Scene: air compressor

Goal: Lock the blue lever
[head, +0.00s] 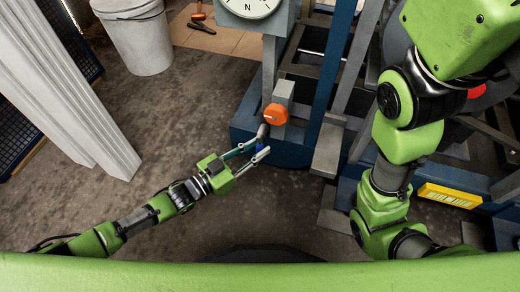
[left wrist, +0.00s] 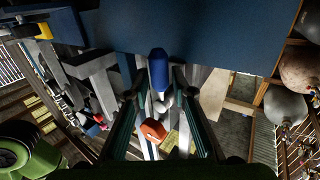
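The blue lever (head: 259,146) sits low on the compressor's grey pipework, below an orange knob (head: 275,114). In the left wrist view the blue lever (left wrist: 158,68) is an upright blue handle at the centre, with the orange knob (left wrist: 153,130) below it. My left gripper (head: 261,149) is open, its two fingers reaching to either side of the lever. In the left wrist view gaps show between the lever and both fingers. The lever is partly hidden by the fingers in the head view. My right arm shows at the right, but its gripper is out of view.
A dial gauge (head: 250,6) stands above the orange knob. The compressor's blue frame (head: 328,60) rises right of the lever. A white bucket (head: 139,38) and tools on a board (head: 200,24) lie at the back. White posts (head: 62,85) stand left. The floor between is clear.

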